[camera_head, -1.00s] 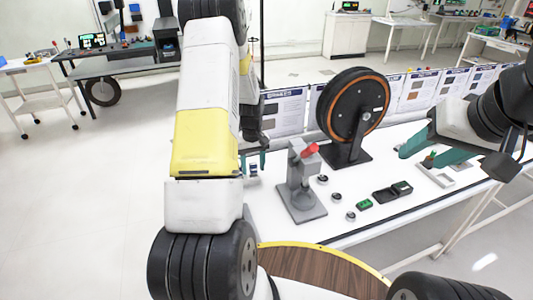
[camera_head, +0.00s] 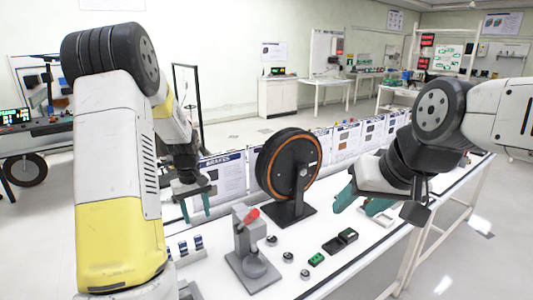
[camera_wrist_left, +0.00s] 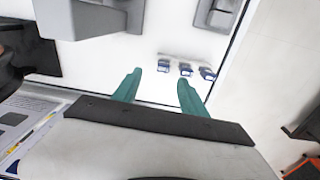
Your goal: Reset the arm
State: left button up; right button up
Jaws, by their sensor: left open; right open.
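My left gripper (camera_head: 196,205) is open and empty, with teal fingers pointing down above the far left part of the white table (camera_head: 330,275). In the left wrist view its two fingers (camera_wrist_left: 160,88) are spread apart with nothing between them. Several small blue-and-white parts (camera_wrist_left: 185,69) lie on the table beyond the fingertips. My right gripper (camera_head: 352,196) has teal fingers and hangs over the right part of the table, apart from the items below; it is open and I see nothing held.
A black wheel with an orange ring (camera_head: 290,165) stands on the table between the grippers. A grey press with a red handle (camera_head: 247,250) stands in front of it. Small round parts (camera_head: 288,257), a green part (camera_head: 316,259) and a black tray (camera_head: 335,245) lie nearby. Poster boards (camera_head: 225,172) line the back.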

pick_arm(q)
jog(key=s+d+r+m+t, duration=0.1)
jog(key=s+d+r+m, duration=0.2)
jog(key=r, duration=0.4)
jog(key=s+d+r+t, duration=0.2)
jog(key=s+d+r, duration=0.1)
jog(key=s+r, duration=0.4)
jog(key=s+d+r+m+t+h, duration=0.1)
jog(key=s+d+r+m, duration=0.1)
jog(key=s, duration=0.5)
jog(key=s+d+r+m+t+h, duration=0.1)
jog(key=s+d+r+m, duration=0.1)
jog(key=s+d+r, duration=0.2)
jog(key=shift+s+d+r+t, duration=0.25)
jog(key=shift+s+r, duration=0.5)
jog(key=shift+s, duration=0.75)
jog(key=shift+a, duration=0.1)
